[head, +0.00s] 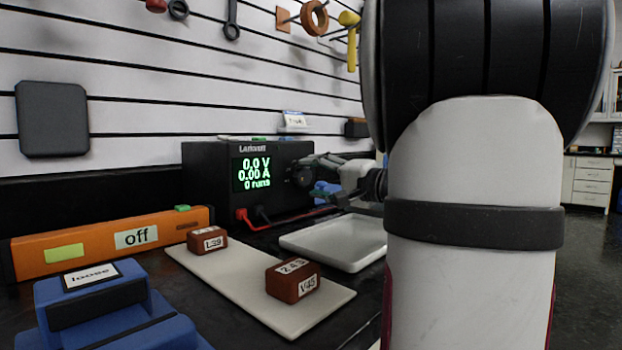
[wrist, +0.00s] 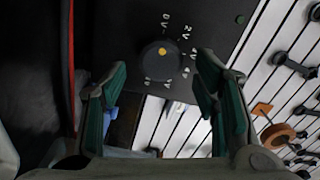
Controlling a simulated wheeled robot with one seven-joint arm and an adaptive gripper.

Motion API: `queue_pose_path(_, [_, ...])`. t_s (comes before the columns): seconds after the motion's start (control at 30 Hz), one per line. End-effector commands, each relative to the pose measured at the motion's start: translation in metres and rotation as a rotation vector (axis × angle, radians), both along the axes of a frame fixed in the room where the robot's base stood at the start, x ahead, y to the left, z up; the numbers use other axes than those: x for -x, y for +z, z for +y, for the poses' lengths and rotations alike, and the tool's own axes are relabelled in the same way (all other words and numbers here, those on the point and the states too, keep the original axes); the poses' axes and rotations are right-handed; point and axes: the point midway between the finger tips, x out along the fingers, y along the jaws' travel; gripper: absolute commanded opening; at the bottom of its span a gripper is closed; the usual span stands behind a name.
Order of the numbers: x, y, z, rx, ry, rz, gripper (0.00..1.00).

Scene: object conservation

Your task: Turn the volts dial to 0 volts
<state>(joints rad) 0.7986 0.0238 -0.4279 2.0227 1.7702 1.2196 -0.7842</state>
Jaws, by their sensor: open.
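The black power supply (head: 212,165) stands against the wall in the head view. Its green display (head: 252,172) reads 0.0 V, 0.00 A and 0 runs. The volts dial (wrist: 157,57) is a dark round knob in the upper middle of the wrist view, with a small yellow mark and volt labels around it. I cannot tell exactly which label the mark points to. My gripper (wrist: 163,64) is open, its green-padded fingers on either side of the dial with gaps showing. In the head view my gripper (head: 312,168) is at the supply's right front, partly covering the dial.
A white tray (head: 340,262) lies before the supply, next to a pale board (head: 230,277) with two labelled brown blocks. An orange bar (head: 85,252) marked "off" and a blue clamp-like block (head: 150,312) marked "loose" are at left. Red and black leads plug in low on the supply.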

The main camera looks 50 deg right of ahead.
Motion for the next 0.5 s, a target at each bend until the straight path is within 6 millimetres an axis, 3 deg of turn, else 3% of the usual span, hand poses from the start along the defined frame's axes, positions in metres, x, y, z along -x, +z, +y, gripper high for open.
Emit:
queue_pose_path(0.3, [0.066,0.0,0.003,0.001,-0.003,-0.001,0.55])
queue_pose_path(0.5, [0.092,-0.001,0.005,0.001,-0.001,0.001,0.55])
